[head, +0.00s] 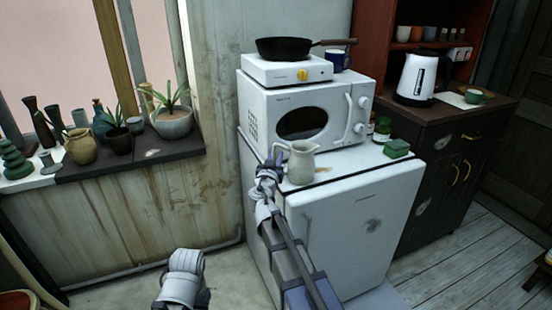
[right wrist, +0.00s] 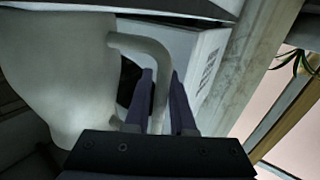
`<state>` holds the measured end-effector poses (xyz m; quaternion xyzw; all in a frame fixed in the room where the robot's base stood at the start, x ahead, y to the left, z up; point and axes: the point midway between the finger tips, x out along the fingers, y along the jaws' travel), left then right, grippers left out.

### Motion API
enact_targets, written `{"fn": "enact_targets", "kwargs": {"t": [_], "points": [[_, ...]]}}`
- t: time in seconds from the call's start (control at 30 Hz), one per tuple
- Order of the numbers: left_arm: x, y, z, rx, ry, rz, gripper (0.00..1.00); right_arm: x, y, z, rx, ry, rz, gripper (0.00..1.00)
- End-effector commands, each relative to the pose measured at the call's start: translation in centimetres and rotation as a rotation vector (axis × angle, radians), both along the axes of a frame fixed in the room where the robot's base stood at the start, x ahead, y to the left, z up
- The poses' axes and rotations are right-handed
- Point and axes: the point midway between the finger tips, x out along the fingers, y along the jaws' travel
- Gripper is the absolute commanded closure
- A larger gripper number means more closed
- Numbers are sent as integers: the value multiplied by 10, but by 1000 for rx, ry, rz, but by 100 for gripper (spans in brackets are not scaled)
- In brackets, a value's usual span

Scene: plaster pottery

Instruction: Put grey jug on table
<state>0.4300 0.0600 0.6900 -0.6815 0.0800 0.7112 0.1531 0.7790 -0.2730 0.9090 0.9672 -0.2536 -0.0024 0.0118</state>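The grey jug (head: 302,163), pale with a side handle, stands upright at the front edge of the white fridge top, before the microwave. My right gripper (head: 270,168) is at its left side. In the right wrist view, the jug body (right wrist: 60,75) fills the left, and its handle runs between the two close fingers of my right gripper (right wrist: 161,105), which look shut on it. Whether the base touches the fridge is hard to tell. My left gripper is not clearly in view. No table is clearly identifiable.
A microwave (head: 300,117) with hotplate and pan stands behind the jug. A ledge (head: 155,150) with pots and plants is at the left. A kettle (head: 417,78) stands on the dark cabinet.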

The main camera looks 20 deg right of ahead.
Motion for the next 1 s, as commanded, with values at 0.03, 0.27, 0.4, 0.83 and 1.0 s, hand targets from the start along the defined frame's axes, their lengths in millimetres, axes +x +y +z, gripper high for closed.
{"fn": "enact_targets", "kwargs": {"t": [0.03, 0.27, 0.4, 0.83, 1.0], "points": [[0, 0, 0, 0, 0, 0, 50, 0, 0, 0, 0, 0, 0, 70], [0, 0, 0, 0, 0, 0, 50, 0, 0, 0, 0, 0, 0, 55], [0, 0, 1, 0, 0, 0, 50, 0, 0, 1, 0, 0, 0, 55], [0, 0, 3, 0, 0, 0, 50, -59, 31, 3, 0, 0, 2, 55], [0, 0, 3, 0, 0, 0, 50, -85, 46, 3, 0, 0, 3, 55]]}}
